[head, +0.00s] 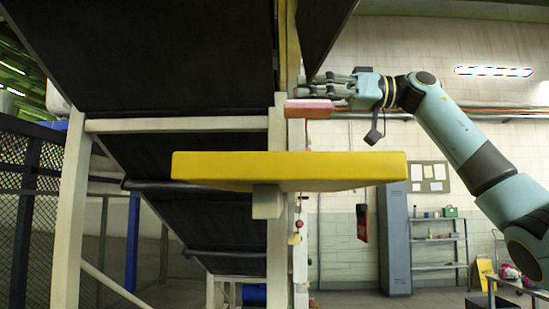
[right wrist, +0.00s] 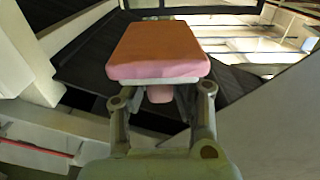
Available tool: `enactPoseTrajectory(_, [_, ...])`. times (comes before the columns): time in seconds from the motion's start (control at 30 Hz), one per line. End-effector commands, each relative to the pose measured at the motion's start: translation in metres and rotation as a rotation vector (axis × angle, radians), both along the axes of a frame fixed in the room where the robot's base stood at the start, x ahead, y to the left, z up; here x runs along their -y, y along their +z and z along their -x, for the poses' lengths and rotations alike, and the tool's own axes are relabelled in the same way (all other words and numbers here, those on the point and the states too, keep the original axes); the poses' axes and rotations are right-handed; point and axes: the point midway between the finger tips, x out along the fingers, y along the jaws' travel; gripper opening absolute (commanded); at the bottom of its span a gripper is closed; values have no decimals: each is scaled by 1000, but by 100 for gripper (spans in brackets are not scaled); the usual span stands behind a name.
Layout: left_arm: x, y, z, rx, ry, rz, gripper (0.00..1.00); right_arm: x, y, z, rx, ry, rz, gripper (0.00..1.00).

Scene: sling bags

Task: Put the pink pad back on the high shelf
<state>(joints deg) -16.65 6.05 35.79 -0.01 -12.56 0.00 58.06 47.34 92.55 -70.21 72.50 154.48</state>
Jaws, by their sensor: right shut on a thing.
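The pink pad (head: 309,108) is a flat slab, pink on its edge; in the right wrist view (right wrist: 155,71) its broad face looks orange-brown. My right gripper (head: 335,88) is shut on it, with the fingers at the pad's near end and a small pink part between them (right wrist: 160,94). The pad is up beside the pale upright post, higher in the picture than a yellow shelf-like board (head: 290,168). I cannot tell whether the pad touches anything besides the gripper. No surface clearly identifiable as the high shelf shows. My left gripper is not in view.
A pale frame (head: 180,125) with large dark sloping panels (head: 150,55) fills the left and middle. A dark panel hangs at the top (head: 320,30), close to my right gripper. A grey locker (head: 396,240) and a low rack (head: 440,240) stand far back right.

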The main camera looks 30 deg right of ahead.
Motion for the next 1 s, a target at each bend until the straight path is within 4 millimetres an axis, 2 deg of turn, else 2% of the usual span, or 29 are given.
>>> enactPoseTrajectory(0.3, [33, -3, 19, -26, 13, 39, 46, -34, -42, 54, -11, -1, 12, 0])
enactPoseTrajectory(0.33, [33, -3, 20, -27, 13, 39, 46, -39, -46, 59, -13, 0, 13, 0])
enactPoseTrajectory(0.43, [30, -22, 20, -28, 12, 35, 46, -51, -65, 78, -10, 0, 13, 0])
enactPoseTrajectory(0.5, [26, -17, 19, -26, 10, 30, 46, -52, -62, 85, -4, 9, 10, 0])
enactPoseTrajectory(0.67, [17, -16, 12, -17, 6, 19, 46, -58, -66, 94, 1, 11, 8, 0])
enactPoseTrajectory(0.87, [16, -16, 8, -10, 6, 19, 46, -62, -70, 95, -3, 1, 2, 0])
enactPoseTrajectory(1.0, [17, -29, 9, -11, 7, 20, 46, -62, -81, 95, -1, 1, 0, 0])
